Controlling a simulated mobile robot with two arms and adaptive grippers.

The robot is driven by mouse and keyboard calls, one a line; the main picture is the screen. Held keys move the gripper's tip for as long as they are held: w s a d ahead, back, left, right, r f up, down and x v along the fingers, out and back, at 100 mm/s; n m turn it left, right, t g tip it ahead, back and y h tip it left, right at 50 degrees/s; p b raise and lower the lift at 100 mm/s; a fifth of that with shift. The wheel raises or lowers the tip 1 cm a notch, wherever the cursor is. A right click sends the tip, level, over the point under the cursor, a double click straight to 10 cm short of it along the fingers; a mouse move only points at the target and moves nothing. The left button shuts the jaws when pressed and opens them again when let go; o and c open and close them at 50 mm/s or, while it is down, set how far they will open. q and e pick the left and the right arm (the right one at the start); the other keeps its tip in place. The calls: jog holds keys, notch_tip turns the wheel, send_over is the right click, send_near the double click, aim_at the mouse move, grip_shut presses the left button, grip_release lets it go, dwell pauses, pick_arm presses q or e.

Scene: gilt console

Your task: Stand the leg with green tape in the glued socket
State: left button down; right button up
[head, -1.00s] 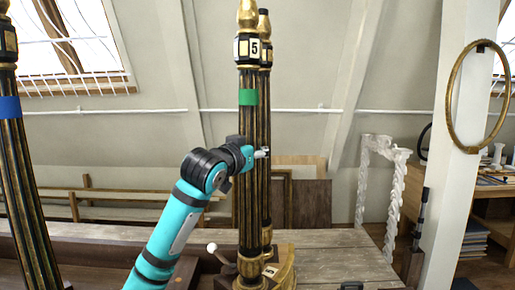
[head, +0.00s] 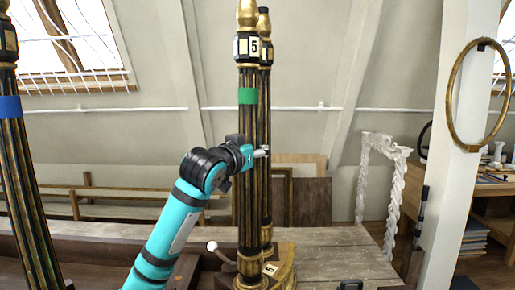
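The leg with green tape (head: 248,195) is dark and fluted with gilt trim and a "5" label near its top. It stands upright, its foot at a gilt base block (head: 285,270) that also carries a "5" label. I cannot tell whether the foot is inside a socket, as the joint is not clear. My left gripper (head: 258,153) is at the leg's middle, below the green tape. One fingertip shows at the leg's right side, and the fingers seem closed around the shaft.
Another dark leg (head: 266,110) stands right behind. A blue-taped leg (head: 22,180) stands at the far left. A white-knobbed lever (head: 212,247) is beside the foot. A post (head: 455,150) with a gilt ring stands farther right.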

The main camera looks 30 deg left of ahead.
dwell(0.8)
pick_arm(q)
jog(key=c, duration=1.2)
grip_release()
jog(key=shift+s, duration=0.1)
jog(key=o, duration=0.4)
jog(key=shift+f, duration=0.15)
jog(key=s+d, duration=0.1)
jog(key=s, duration=1)
jog(key=shift+s, duration=0.4)
